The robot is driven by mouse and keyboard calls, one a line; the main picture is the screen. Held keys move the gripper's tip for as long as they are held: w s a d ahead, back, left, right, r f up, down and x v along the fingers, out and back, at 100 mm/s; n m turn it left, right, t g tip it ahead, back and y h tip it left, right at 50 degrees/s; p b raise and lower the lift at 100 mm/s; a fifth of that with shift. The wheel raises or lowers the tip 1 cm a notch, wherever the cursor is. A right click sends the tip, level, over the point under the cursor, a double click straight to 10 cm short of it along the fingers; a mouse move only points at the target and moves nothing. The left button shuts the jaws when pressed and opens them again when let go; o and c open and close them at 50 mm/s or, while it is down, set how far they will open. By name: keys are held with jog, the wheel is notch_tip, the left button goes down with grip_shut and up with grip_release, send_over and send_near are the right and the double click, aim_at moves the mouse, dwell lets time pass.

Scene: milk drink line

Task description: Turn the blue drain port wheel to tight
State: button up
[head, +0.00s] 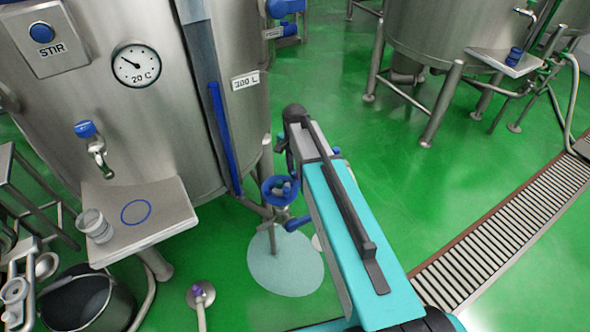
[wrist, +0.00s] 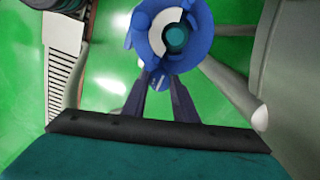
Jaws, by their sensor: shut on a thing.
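The blue drain port wheel (head: 280,190) shows in the head view beside the steel tank's lower right, just left of my teal arm. In the wrist view the blue wheel (wrist: 172,52) fills the top middle, with a lobed rim, a part-white face and a teal centre. My gripper (wrist: 158,84) reaches it from below in that view. Its two dark fingers are shut on a small blue part at the wheel's near edge. My arm hides the fingers in the head view. I cannot read from these frames how tight the wheel is.
The tank (head: 160,110) stands close on the left, with a steel shelf (head: 165,212) holding a clear cup (head: 95,226). A dark bucket (head: 90,300) stands lower left. A pale puddle (head: 285,268) lies under the wheel. Green floor and a drain grate (head: 500,235) lie to the right.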

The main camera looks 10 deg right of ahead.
dwell(0.4)
jog(key=o, duration=1)
jog(key=shift+o, duration=0.2)
jog(key=shift+r, duration=0.15)
notch_tip(320, 180, up, 14)
jog(key=b, duration=0.1)
jog(key=shift+f, duration=0.2)
dwell(0.4)
